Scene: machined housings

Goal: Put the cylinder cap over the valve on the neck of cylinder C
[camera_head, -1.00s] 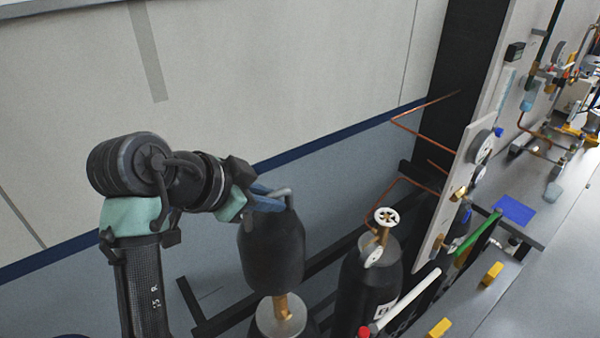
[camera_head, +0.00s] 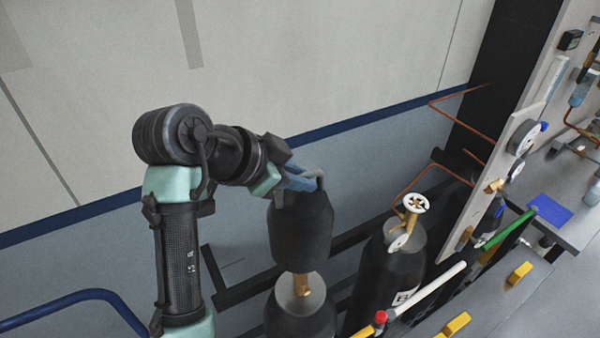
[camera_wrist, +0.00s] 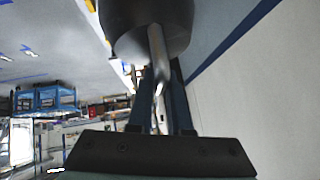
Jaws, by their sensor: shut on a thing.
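The cylinder cap (camera_head: 300,228) is a dark, rounded cup with a grey handle loop on top. It hangs upright in my gripper (camera_head: 312,182), whose blue fingers are shut on the handle. In the wrist view the cap (camera_wrist: 148,25) fills the top and its handle runs between the fingers (camera_wrist: 160,95). Below the cap stands a black cylinder (camera_head: 300,318) with a grey shoulder and a brass valve (camera_head: 302,284). The valve's upper part is hidden by the cap; I cannot tell whether the cap touches it. No letter shows on this cylinder.
A second black cylinder (camera_head: 385,275) with a white label and a white valve handwheel (camera_head: 416,203) stands to the right. Copper tubing (camera_head: 408,185) runs behind it to a gauge panel (camera_head: 505,165). A white-and-green bar and a bench edge lie at the front right. A wall stands behind.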

